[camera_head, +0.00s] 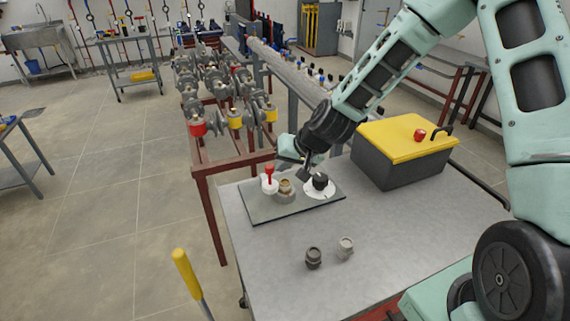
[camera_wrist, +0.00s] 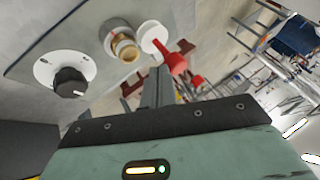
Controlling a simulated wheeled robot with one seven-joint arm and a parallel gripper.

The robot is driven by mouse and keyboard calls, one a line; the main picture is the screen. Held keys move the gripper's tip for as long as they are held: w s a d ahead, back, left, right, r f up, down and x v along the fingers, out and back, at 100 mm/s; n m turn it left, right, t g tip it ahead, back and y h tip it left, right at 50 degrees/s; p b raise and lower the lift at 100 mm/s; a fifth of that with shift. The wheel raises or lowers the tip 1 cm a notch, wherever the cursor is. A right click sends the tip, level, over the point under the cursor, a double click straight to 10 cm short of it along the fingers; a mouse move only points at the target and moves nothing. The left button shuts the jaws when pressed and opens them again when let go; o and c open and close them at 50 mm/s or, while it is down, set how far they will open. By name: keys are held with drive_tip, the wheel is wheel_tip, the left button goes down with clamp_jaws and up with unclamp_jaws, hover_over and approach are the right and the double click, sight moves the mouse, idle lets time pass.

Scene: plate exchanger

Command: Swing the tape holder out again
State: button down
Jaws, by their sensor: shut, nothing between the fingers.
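On a grey plate (camera_head: 252,205) on the table stand a white round piece with a red handle (camera_head: 269,172), a brass fitting (camera_head: 285,186) and a white disc (camera_head: 314,194) with a black knob (camera_head: 320,181). The white round piece (camera_wrist: 152,36) with its red part (camera_wrist: 177,64) looks most like the tape holder, but I cannot tell for sure. It sits right beside the brass fitting (camera_wrist: 125,48). My gripper (camera_head: 304,174) is shut and empty above the plate, between the brass fitting and the black knob. In the wrist view its fingers (camera_wrist: 158,75) point toward the white piece, apparently apart from it.
A dark box with a yellow lid (camera_head: 402,138) and red knob stands at the back right of the table. Two small fittings, one dark (camera_head: 313,258) and one lighter (camera_head: 346,247), stand in front of the plate. Pipework with valves (camera_head: 225,90) is behind. The table's front left is bare.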

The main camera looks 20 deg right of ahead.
sight(267, 172)
drive_tip(key=shift+a, duration=0.1)
drive_tip(key=shift+s+a+r+m+t+h, duration=0.2)
drive_tip(key=shift+a+m+h, duration=0.3)
drive_tip(key=shift+a+m, duration=0.35)
drive_tip(key=shift+s+a+f+m+t+h, duration=0.1)
drive_tip(key=shift+a+m+t+h, duration=0.2)
drive_tip(key=shift+a+m+h, duration=0.35)
drive_tip(key=w+a+m+h+p, duration=0.2)
drive_tip(key=a+m+h+p, duration=0.1)
drive_tip(key=a+m+p, duration=0.3)
drive_tip(key=shift+w+h+p, duration=0.15)
drive_tip(key=shift+h+p, duration=0.2)
